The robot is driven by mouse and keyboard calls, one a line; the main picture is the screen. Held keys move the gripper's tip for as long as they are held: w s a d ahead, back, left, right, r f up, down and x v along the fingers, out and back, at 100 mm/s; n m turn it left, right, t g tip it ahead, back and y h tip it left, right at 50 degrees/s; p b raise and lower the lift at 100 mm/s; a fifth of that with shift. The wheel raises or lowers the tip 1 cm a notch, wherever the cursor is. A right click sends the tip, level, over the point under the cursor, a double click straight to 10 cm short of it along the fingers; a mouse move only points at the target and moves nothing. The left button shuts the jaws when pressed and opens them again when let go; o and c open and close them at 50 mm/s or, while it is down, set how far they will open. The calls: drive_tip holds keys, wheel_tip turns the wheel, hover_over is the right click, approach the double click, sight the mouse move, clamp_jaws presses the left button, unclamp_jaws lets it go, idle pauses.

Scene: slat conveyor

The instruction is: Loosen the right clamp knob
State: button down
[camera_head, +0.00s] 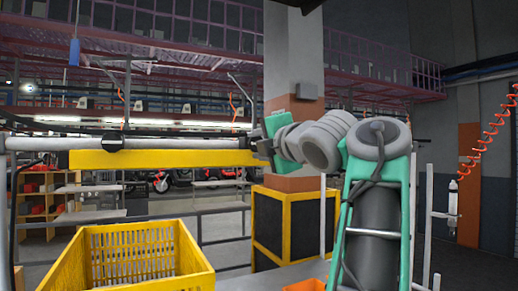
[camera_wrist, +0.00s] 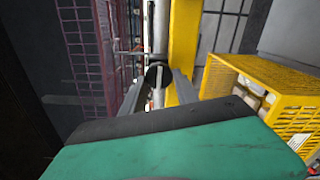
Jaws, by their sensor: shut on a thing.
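The right clamp knob (camera_wrist: 158,73) is a dark round knob on the grey rail, in the middle of the wrist view. My gripper (camera_wrist: 157,88) has one grey finger on each side of it and is shut on it. In the head view my gripper (camera_head: 259,147) is at the right end of the rail (camera_head: 190,134), where it hides most of the right clamp and its knob. A second dark clamp (camera_head: 113,140) sits further left on the rail. A yellow bar (camera_head: 160,158) runs just below the rail.
A yellow slatted crate (camera_head: 140,255) stands below the rail at the lower left; it also shows at the right in the wrist view (camera_wrist: 265,90). A black and yellow cabinet (camera_head: 292,225) stands behind my arm. An orange bin (camera_head: 305,285) shows at the bottom.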

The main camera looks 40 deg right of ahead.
drive_tip(key=shift+f+n, duration=0.1)
drive_tip(key=shift+n, duration=0.3)
drive_tip(key=c, duration=0.9)
unclamp_jaws()
drive_tip(key=v, duration=0.8)
